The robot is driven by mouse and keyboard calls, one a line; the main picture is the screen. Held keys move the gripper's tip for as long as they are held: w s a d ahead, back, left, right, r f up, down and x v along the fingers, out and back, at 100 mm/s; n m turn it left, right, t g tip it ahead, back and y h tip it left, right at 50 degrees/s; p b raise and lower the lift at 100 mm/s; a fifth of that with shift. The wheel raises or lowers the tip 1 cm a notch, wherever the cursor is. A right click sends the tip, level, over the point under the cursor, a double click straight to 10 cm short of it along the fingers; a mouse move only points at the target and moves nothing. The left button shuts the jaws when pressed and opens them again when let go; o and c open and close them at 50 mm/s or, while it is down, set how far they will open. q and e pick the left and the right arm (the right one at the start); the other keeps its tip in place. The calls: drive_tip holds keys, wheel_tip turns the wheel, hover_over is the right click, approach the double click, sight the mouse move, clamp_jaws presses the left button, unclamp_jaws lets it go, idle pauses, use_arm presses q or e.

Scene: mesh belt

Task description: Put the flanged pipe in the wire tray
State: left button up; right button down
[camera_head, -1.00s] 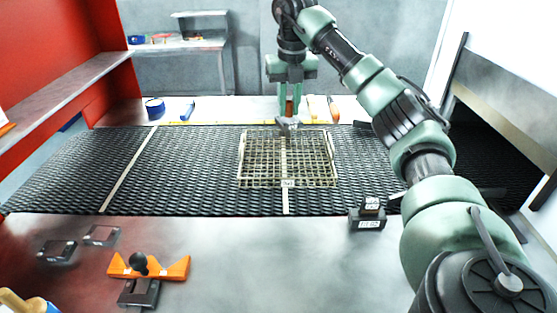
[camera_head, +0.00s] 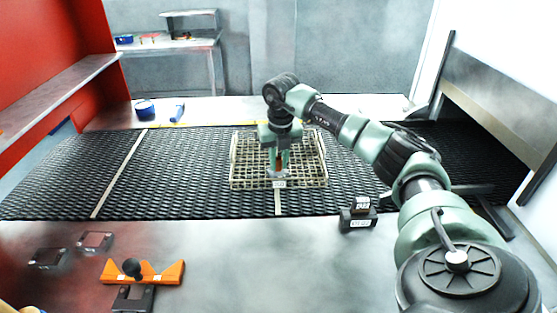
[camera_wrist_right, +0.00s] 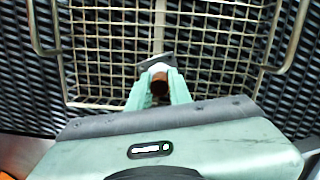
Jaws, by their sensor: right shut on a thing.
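The wire tray (camera_head: 236,168), a pale wire basket, sits on the black mesh belt and also fills the right wrist view (camera_wrist_right: 110,45). My right gripper (camera_head: 279,164) points down over the tray, towards its near side. It is shut on the flanged pipe (camera_head: 277,173), which has a brown tube and a grey flange. In the right wrist view the pipe's brown end (camera_wrist_right: 160,86) shows between the green fingers (camera_wrist_right: 159,88), with the grey flange beyond. I cannot tell whether the flange touches the tray's wires. My left gripper is not in view.
A black block with labels (camera_head: 358,217) stands on the near ledge, right of the tray. An orange fixture (camera_head: 142,273) and flat grey plates lie at the near left. A blue roll (camera_head: 145,108) lies on the far ledge. The belt (camera_head: 185,170) left of the tray is clear.

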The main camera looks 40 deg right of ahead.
sight(280, 175)
drive_tip(key=shift+f, duration=0.15)
drive_tip(key=c, duration=1.3)
unclamp_jaws()
wheel_tip(280, 175, up, 12)
drive_tip(key=s+b, duration=0.1)
drive_tip(key=b, duration=0.1)
drive_tip(key=shift+s+a, duration=0.15)
drive_tip(key=shift+a, duration=0.2)
